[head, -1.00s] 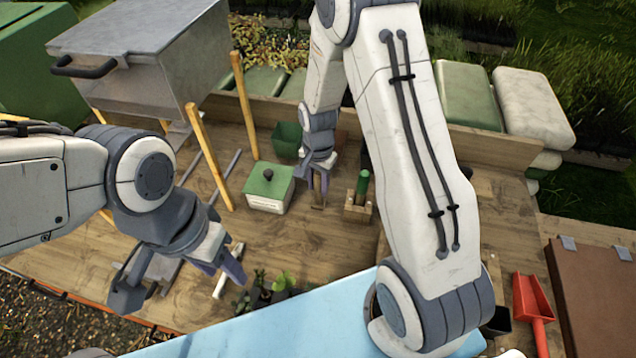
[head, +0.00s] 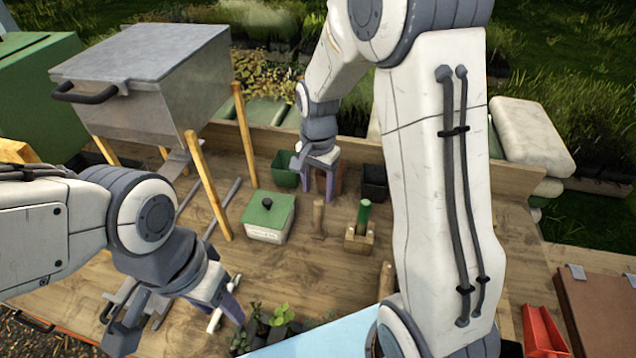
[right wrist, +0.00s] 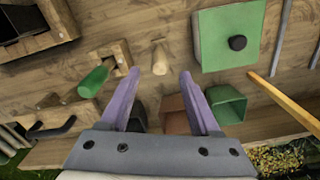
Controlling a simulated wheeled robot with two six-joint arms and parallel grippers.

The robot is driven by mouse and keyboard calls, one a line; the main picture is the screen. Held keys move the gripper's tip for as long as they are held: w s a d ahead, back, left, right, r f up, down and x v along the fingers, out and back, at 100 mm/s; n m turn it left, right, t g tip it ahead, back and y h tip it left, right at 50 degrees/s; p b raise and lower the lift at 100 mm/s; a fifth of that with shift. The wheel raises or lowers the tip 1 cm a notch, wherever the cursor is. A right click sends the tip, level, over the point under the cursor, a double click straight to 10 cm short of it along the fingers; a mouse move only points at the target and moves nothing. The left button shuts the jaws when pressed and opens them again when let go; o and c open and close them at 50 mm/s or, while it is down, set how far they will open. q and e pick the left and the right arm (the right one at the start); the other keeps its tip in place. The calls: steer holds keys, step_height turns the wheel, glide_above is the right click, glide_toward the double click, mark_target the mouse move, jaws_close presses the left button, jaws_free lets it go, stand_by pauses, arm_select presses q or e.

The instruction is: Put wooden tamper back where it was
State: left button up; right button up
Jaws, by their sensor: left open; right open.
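The wooden tamper (head: 318,219) stands upright on the wooden bench, between the green-lidded box (head: 268,217) and a small wooden block holder (head: 359,238) with a green-handled tool (head: 363,212). It is free of any gripper. My right gripper (head: 318,190) is open and empty, behind and above the tamper in the head view. My left gripper (head: 226,302) is open and empty over the front left of the bench.
Green (head: 284,170) and black (head: 374,182) pots stand at the bench's back; a brown pot (right wrist: 175,115) is partly behind my fingers. Potted seedlings (head: 275,318) stand in front. Wooden posts (head: 208,185) and a metal box (head: 150,80) are left. A red scoop (head: 543,330) lies right.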

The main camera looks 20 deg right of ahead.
step_height(320, 180, up, 2)
steer(key=shift+r, duration=0.1)
steer(key=s+a+r+n, duration=0.5)
steer(key=s+a+n, duration=0.4)
steer(key=s+a, duration=0.2)
steer(key=s+a+n+y+b, duration=0.1)
steer(key=s+a+n, duration=0.2)
steer(key=s+n, duration=0.5)
steer(key=s, duration=0.4)
steer(key=shift+s+f+n, duration=0.2)
steer(key=shift+s+n, duration=0.1)
